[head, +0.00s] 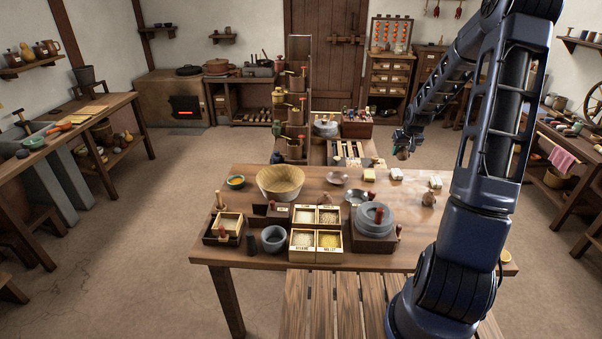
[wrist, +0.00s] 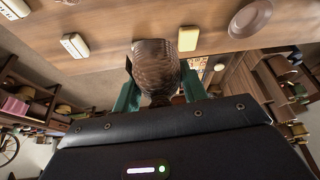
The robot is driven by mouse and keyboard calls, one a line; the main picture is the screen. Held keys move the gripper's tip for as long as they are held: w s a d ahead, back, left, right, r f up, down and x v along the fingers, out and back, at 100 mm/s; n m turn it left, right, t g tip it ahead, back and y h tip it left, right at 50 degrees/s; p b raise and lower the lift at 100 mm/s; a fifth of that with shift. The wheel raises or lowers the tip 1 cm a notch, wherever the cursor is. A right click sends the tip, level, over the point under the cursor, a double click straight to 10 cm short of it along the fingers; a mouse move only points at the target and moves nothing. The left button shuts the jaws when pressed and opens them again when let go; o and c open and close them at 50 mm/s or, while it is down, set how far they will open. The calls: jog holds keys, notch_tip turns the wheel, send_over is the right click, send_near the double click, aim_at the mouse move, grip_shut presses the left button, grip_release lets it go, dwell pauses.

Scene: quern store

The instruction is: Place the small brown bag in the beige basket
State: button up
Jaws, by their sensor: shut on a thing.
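The beige basket (head: 281,184) is a wide, round bowl shape standing at the back left of the table. It looks empty. My gripper (head: 403,150) is raised beyond the table's back edge, right of the basket and well apart from it. In the wrist view its teal fingers (wrist: 158,95) are shut on the small brown bag (wrist: 153,62), which has a wrinkled, ridged surface. The held bag also shows small and brown at the fingertips in the head view (head: 403,155). Its lower part is partly hidden by the gripper body in the wrist view.
A tall rack (head: 298,95) rises behind the basket.

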jog(key=w+a+n, duration=0.2)
jog(key=w+a, duration=0.1)
jog(key=a, duration=0.8)
jog(key=n+g+y, duration=0.1)
jog(key=n+y, duration=0.2)
jog(key=n, duration=0.3)
send_over(278, 188)
jog(key=s+d, duration=0.1)
jog(key=f, duration=1.9)
jog(key=shift+s, duration=0.2)
jog(key=shift+d+f, duration=0.1)
jog(key=o, duration=1)
